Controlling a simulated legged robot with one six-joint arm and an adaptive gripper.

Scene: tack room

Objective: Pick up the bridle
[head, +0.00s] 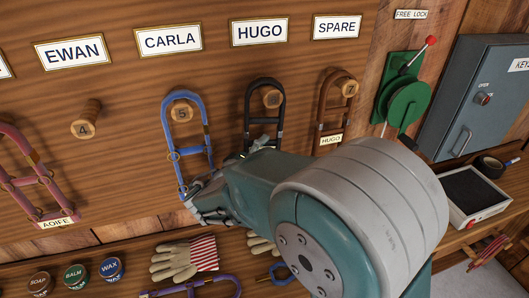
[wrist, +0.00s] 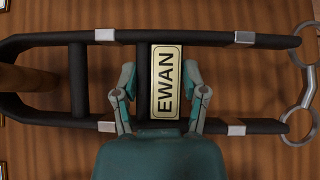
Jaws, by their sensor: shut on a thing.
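The black bridle (head: 281,104) hangs on a wooden peg (head: 271,99) under the HUGO sign, partly hidden by my arm. In the wrist view the black bridle (wrist: 235,39) spans the picture, with metal rings at the right and the peg inside its loop at the left. It bears a pale name plate reading EWAN (wrist: 166,82). My gripper (wrist: 160,80) is shut on the bridle, with one finger on each side of the plate. In the head view my gripper (head: 232,170) is in front of the lower part of the bridle.
A blue bridle (head: 164,128) hangs close on the left, and a brown bridle tagged HUGO (head: 322,105) on the right. Peg 4 (head: 87,124) is bare. A green lever (head: 404,105) and a grey key cabinet (head: 475,100) are farther right. Gloves (head: 175,262) and tins lie below.

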